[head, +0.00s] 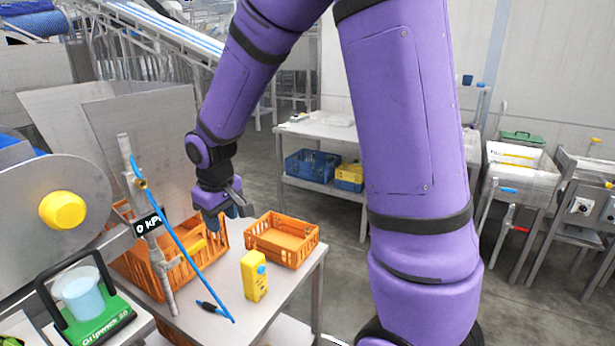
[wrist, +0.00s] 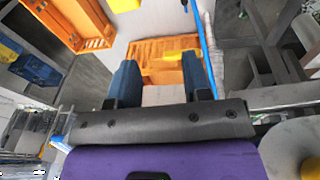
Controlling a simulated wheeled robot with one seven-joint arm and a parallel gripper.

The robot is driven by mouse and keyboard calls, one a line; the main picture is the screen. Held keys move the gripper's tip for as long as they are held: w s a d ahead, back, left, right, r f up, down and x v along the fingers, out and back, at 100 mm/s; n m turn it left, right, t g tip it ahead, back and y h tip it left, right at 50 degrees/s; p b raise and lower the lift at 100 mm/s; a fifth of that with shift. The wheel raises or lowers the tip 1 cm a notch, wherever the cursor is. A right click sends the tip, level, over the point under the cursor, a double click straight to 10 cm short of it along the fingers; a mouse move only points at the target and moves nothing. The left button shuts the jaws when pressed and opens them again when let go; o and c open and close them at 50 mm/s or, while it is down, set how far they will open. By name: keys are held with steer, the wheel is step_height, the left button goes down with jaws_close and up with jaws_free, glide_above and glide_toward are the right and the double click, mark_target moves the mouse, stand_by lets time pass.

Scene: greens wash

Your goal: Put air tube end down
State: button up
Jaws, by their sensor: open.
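The blue air tube (head: 190,255) hangs from a brass fitting on an upright metal pipe (head: 150,225) and slants down to the small table, where its lower end (head: 231,319) meets the tabletop near the front. My gripper (head: 226,215) is open over the larger orange crate, above and behind the tube's end. In the wrist view my gripper (wrist: 160,75) has its dark blue fingers apart with nothing held between them. The tube (wrist: 207,50) runs just outside the right finger there; whether they touch I cannot tell.
A yellow handheld device (head: 254,277) stands upright on the table (head: 285,295). A small black-and-blue piece (head: 210,308) lies beside the tube's end. Orange crates stand behind, one larger (head: 150,270) and one smaller (head: 283,240). A green-based device (head: 92,322) is at left.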

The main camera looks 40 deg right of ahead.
steer(key=s+d+r+m+t, duration=0.1)
steer(key=s+r, duration=0.7)
steer(key=s, duration=0.4)
steer(key=s+d+r+m+t, duration=0.2)
steer(key=s+r, duration=0.7)
steer(key=s, duration=0.4)
steer(key=shift+y, duration=0.4)
steer(key=shift+r, duration=0.1)
